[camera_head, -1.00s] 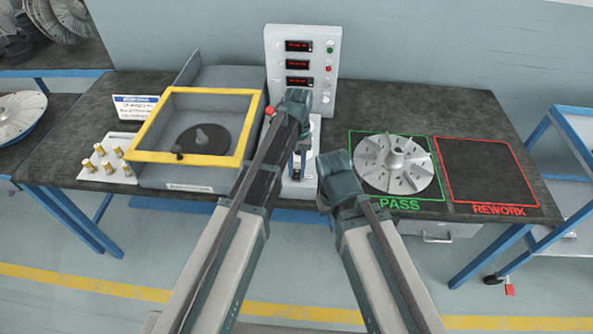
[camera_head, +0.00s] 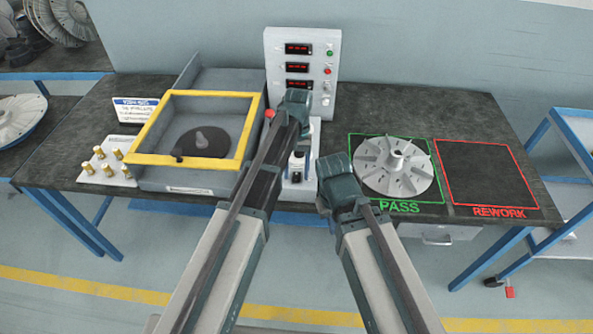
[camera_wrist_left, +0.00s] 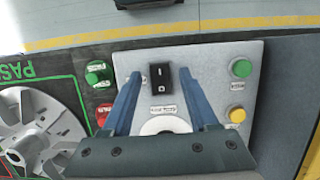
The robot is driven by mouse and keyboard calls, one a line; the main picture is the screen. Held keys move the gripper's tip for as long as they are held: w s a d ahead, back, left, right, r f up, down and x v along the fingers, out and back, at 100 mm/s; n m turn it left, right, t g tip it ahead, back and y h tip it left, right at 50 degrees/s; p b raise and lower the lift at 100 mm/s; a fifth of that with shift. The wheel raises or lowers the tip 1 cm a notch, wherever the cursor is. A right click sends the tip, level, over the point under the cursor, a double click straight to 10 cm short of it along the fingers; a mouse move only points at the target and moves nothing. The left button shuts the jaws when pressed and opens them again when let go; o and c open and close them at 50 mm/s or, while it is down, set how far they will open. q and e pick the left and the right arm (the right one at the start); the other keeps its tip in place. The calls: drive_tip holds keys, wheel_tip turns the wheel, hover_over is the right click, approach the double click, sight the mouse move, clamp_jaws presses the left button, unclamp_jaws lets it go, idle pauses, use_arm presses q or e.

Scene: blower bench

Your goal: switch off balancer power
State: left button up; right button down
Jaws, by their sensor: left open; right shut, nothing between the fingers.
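A light grey control panel (camera_wrist_left: 215,65) lies under my left gripper (camera_wrist_left: 160,75) in the left wrist view. A black rocker switch (camera_wrist_left: 161,80) is on it, with a small label below. My left gripper is open, its two blue fingers on either side of the switch; I cannot tell if they touch it. In the head view, my left arm partly covers the panel (camera_head: 314,135), and the switch is hard to make out. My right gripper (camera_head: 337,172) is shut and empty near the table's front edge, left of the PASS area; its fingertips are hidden.
Green (camera_wrist_left: 98,72), red (camera_wrist_left: 103,114) and yellow (camera_wrist_left: 236,115) buttons flank the switch. A yellow-framed balancer box (camera_head: 258,125) stands left. A display unit (camera_head: 329,99) stands behind. A finned impeller (camera_head: 372,180) lies in the PASS area, and the REWORK area (camera_head: 485,175) is empty.

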use_arm(q)
drive_tip(key=p+v, duration=1.3)
drive_tip(key=shift+r, duration=0.25)
drive_tip(key=s+f+m+t+y+b, duration=0.1)
drive_tip(key=s+f+m+t+b, duration=0.1)
drive_tip(key=s, duration=1.9)
drive_tip(key=shift+a+f+m+t+b, duration=0.35)
drive_tip(key=shift+f+m+b, duration=0.35)
drive_tip(key=shift+f+m, duration=0.25)
